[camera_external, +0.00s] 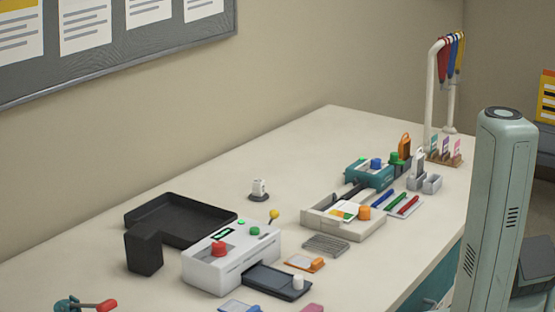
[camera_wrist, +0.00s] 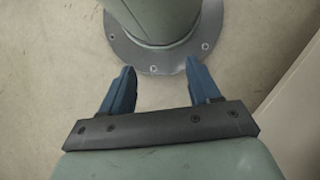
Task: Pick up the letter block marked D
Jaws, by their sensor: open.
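No letter D can be read on anything in view. A small white block-like item (camera_external: 259,186) with a faint dark mark stands on a dark round base near the wall side of the table in the external view; the mark is too small to read. My gripper (camera_wrist: 160,68) shows in the wrist view, its two blue fingers apart with nothing between them. Beyond the fingers is the round grey foot of my own arm, bolted to a pale surface. The gripper is not visible in the external view, where only a pale green arm link shows.
A white laminator-like machine (camera_external: 207,269), a black tray (camera_external: 160,208) and a dark box (camera_external: 143,252) stand on the left of the table (camera_external: 300,150). A pale tray (camera_external: 315,222), pens, small bins and a hanging stand (camera_external: 432,95) fill the right.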

